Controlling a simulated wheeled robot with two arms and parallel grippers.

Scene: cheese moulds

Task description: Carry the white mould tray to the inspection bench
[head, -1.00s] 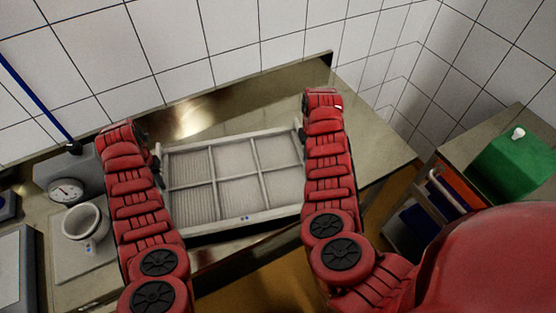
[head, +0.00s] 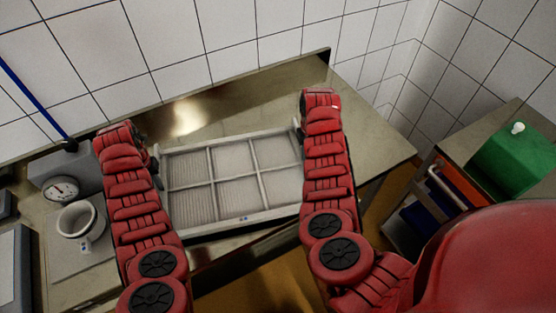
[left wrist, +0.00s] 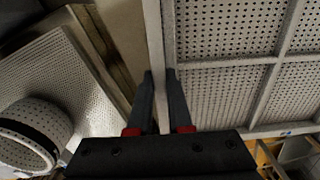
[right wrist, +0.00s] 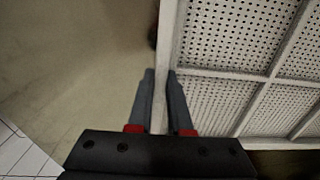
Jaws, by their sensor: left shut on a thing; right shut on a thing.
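The white mould tray (head: 211,183) is a rectangular frame with dividers and several perforated compartments. It is between my two arms in the head view, over the steel bench. My left gripper (head: 158,169) is at its left side; in the left wrist view the fingers (left wrist: 163,85) are shut on the tray's side wall (left wrist: 153,40). My right gripper (head: 300,134) is at its right side; in the right wrist view the fingers (right wrist: 160,85) are shut on the opposite wall (right wrist: 170,40). The tray looks about level. I cannot tell whether it touches the bench.
A white perforated mould (head: 80,222) stands on a drain plate at the left, below a dial gauge (head: 60,189). The steel bench (head: 365,125) is bare behind and right of the tray.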

